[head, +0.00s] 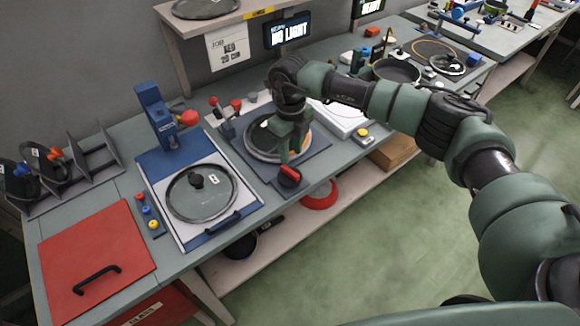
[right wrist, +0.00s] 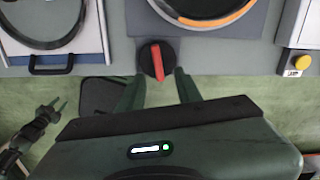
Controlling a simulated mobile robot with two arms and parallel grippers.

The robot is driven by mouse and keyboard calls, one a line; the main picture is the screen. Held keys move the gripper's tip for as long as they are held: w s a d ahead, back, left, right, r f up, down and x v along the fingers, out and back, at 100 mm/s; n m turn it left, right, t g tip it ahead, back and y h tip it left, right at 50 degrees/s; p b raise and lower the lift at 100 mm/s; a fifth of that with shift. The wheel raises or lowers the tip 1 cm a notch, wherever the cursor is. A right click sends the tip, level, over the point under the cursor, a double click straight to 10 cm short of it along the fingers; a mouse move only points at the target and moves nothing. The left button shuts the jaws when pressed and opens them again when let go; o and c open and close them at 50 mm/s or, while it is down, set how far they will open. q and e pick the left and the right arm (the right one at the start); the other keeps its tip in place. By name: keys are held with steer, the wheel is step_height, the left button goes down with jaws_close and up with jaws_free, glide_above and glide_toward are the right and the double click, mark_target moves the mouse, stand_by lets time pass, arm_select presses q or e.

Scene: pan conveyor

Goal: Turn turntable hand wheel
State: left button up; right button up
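The turntable (head: 262,138) is a round plate with an orange rim band on a dark base on the bench; part of it also shows in the right wrist view (right wrist: 205,20). At its front edge is a round black hand wheel (head: 289,177) with a red bar across it; it also shows in the right wrist view (right wrist: 157,62). My right gripper (head: 287,158) is open, its two fingers (right wrist: 158,80) apart with the wheel just beyond and between their tips. I see no grip on it. My left gripper (right wrist: 54,106) shows small at the left of the right wrist view, its fingers apart and empty.
Left of the turntable is a blue-framed station (head: 170,160) with a glass lid (head: 203,192) and a front handle. A red panel (head: 97,248) lies further left. A yellow button (head: 362,132) is to the right. A red ring-shaped thing (head: 320,196) sits on the lower shelf.

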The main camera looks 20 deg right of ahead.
mark_target(290, 171)
step_height(290, 171, down, 6)
steer(key=shift+a+f+p, duration=0.1)
steer(key=shift+p, duration=0.8)
steer(key=shift+f, duration=0.6)
steer(key=shift+c, duration=0.3)
jaws_close()
